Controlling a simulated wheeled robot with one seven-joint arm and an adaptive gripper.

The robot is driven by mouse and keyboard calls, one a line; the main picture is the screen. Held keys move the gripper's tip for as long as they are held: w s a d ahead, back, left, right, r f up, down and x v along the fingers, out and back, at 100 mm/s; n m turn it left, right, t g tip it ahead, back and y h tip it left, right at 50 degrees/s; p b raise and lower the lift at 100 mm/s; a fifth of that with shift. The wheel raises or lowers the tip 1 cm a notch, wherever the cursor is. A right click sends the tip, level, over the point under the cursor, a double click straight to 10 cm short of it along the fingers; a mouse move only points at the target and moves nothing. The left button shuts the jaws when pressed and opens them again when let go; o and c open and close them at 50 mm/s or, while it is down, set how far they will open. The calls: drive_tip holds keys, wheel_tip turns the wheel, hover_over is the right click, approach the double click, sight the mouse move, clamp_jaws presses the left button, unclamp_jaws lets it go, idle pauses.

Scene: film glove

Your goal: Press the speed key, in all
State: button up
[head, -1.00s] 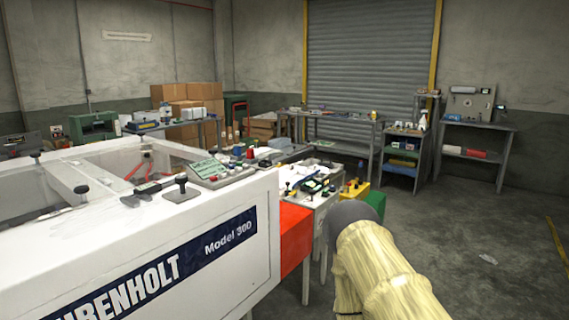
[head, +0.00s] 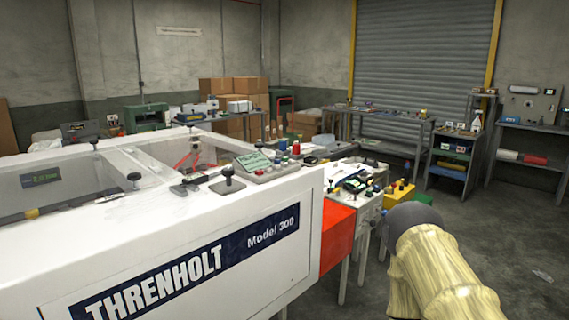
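A small control panel (head: 266,164) with a greenish display and several coloured buttons sits on the top right end of the white Threnholt Model 300 machine (head: 300,250). A red button and a green button stand at its back right. The keys are too small to read, so I cannot tell which one is the speed key. My arm, in a pale yellow cover with a dark grey end, reaches in at the lower right, apart from the panel. My gripper's fingers are not visible.
Black knobs (head: 228,182) stand up beside the panel. A red-orange box (head: 337,236) adjoins the machine's right end. A cluttered white table (head: 368,203) stands behind it. Open concrete floor (head: 530,240) lies at the right.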

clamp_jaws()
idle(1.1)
